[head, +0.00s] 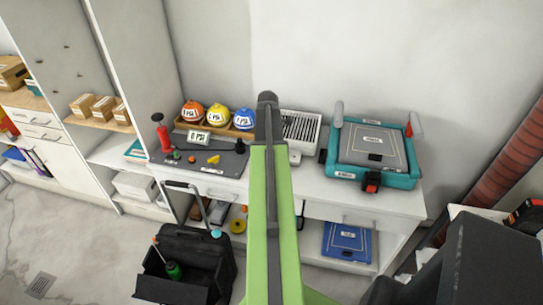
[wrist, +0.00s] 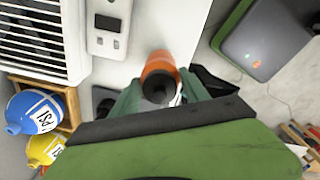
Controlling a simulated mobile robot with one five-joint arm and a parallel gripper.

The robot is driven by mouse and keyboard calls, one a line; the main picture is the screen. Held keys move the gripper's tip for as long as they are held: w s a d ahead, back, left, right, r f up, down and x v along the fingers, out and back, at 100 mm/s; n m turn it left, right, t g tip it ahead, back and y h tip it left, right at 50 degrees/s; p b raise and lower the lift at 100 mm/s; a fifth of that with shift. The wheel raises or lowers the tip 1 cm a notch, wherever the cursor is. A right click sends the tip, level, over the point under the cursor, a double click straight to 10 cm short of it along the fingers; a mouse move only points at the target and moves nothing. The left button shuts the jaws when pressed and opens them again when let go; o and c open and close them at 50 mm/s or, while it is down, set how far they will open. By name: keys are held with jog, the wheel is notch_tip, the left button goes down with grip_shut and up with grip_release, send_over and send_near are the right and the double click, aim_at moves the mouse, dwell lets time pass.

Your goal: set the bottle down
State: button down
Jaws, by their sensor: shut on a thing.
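My gripper (wrist: 160,92) shows in the wrist view, with its two grey-green fingers closed around an orange bottle (wrist: 158,62) with a dark top. The bottle is seen from its top end, over or on the white counter (wrist: 138,35). I cannot tell whether its base touches the counter. In the head view my green arm reaches out over the counter (head: 318,186), and the gripper and bottle are hidden behind it.
A white slatted unit (head: 300,126) stands beside the arm. A teal tray (head: 343,172) is to its right. Orange, yellow and blue balls (head: 243,118) sit in a wooden holder on the left. A black toolbox (head: 190,258) stands on the floor.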

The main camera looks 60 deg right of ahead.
notch_tip(320, 180, down, 2)
jog(key=shift+f+b, duration=0.2)
jog(key=shift+b, duration=0.25)
jog(key=c, duration=0.6)
grip_release()
jog(key=shift+r, duration=0.1)
jog(key=shift+o, duration=0.2)
notch_tip(320, 180, up, 13)
jog(key=p, duration=1.2)
jog(key=shift+s+a+f+p, duration=0.1)
jog(key=shift+f+p, duration=0.1)
jog(key=shift+p, duration=0.2)
jog(key=shift+f, duration=0.15)
